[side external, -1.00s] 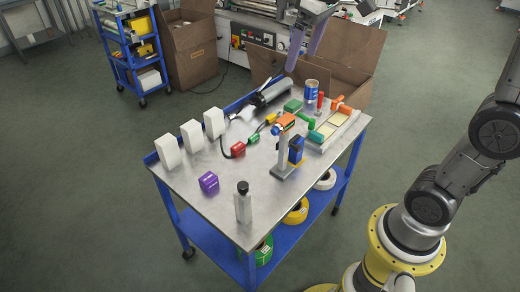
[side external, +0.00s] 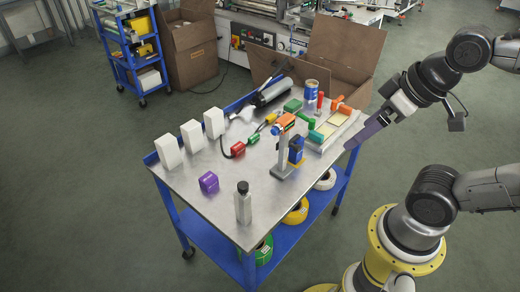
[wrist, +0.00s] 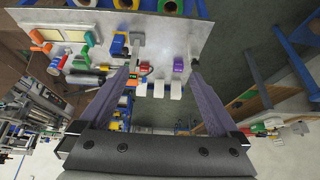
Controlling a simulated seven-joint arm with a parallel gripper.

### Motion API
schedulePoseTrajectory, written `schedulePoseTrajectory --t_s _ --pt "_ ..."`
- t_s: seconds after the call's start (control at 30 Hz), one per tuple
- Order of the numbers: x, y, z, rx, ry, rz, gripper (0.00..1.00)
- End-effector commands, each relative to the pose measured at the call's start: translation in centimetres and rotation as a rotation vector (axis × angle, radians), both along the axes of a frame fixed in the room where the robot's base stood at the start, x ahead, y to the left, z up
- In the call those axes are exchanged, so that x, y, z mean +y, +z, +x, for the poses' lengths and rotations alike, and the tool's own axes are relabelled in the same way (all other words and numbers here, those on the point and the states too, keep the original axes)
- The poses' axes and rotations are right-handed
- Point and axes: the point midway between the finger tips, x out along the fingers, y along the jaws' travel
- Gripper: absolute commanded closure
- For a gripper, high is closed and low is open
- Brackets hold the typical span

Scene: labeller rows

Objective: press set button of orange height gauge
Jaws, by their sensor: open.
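The orange height gauge (side external: 283,150) stands upright on the cart's tabletop, near its right edge. Its head is orange, on a grey post and flat grey base. A blue and yellow block (side external: 296,150) is right beside or on its post; I cannot tell which. The set button is too small to make out. My gripper (side external: 352,145) has long purple fingers and is open and empty, off the cart's right edge, apart from the gauge. In the wrist view the spread fingers (wrist: 160,72) frame the cart top, and a grey post (wrist: 136,42) shows near the left finger.
The metal cart top (side external: 200,180) also holds white blocks (side external: 192,136), a purple block (side external: 208,182), a black-capped bottle (side external: 243,203), red and green items, a blue can (side external: 310,90) and a tray (side external: 335,130) near my gripper. Cardboard boxes (side external: 340,60) stand behind.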

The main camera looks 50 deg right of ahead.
Motion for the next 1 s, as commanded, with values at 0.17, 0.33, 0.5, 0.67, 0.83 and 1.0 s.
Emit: schedulePoseTrajectory --t_s 0.17,0.33,0.5,0.67,0.83,1.0 --pt "-0.01 0.02 0.01 0.001 0.001 0.0 0.36" --pt "-0.01 0.02 0.01 0.001 0.001 0.0 0.67" --pt "-0.01 0.03 0.02 0.001 0.001 0.0 0.97" --pt "-0.01 0.03 0.02 0.001 0.001 0.0 1.0" --pt "0.0 0.03 0.02 0.001 0.001 0.0 1.0" --pt "0.0 0.03 0.02 0.001 0.001 0.0 1.0"
